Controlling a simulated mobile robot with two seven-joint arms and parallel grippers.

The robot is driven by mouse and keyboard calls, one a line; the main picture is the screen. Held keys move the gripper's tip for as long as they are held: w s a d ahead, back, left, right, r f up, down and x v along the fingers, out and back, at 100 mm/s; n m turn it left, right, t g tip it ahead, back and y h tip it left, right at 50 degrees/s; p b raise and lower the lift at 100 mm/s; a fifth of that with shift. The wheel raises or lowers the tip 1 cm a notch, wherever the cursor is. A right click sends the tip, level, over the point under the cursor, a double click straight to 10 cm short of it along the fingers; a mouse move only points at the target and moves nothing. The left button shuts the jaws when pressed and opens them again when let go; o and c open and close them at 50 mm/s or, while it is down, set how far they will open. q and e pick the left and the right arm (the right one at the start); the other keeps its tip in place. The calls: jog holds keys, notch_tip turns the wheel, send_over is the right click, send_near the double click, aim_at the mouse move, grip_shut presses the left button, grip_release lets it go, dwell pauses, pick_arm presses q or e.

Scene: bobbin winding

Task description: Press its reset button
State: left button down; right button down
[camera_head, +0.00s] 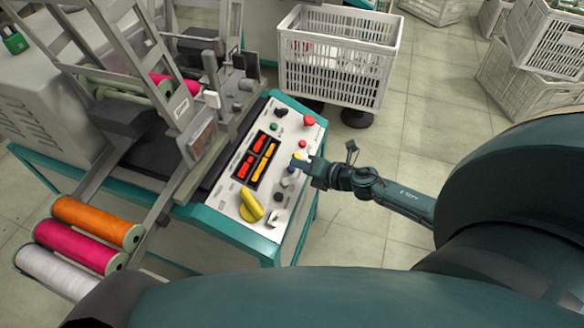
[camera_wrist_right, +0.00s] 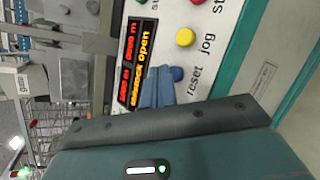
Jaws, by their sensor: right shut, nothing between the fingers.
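The control panel (camera_head: 232,190) of the winding machine is white with a teal edge. The blue reset button (camera_wrist_right: 178,74), labelled "reset", sits on it; in the head view my right gripper largely covers that spot. My right gripper (camera_head: 303,166) is shut and empty, above the panel's right side. In the right wrist view its fingertips (camera_wrist_right: 158,75) appear right beside the blue button, overlapping its left edge. I cannot tell whether they touch it. My left gripper is not in view.
A yellow jog button (camera_wrist_right: 185,37) neighbours the reset button. A red button (camera_head: 309,120) and a yellow rotary knob (camera_head: 251,206) are on the panel too. The display (camera_wrist_right: 138,65) shows red digits and orange text ending in "open". A white crate (camera_head: 335,60) stands behind.

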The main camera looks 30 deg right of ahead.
jog(key=shift+w+a+f, duration=0.1)
jog(key=shift+f, duration=0.15)
dwell(0.3)
jog(key=shift+a+f+b, duration=0.1)
jog(key=shift+f+b, duration=0.3)
jog(key=shift+r, duration=0.1)
dwell(0.4)
jog(key=shift+r+p, duration=0.35)
jog(key=shift+p, duration=0.05)
jog(key=shift+s+d+r+p, duration=0.2)
jog(key=shift+d+r+p, duration=0.05)
jog(key=shift+r+p, duration=0.1)
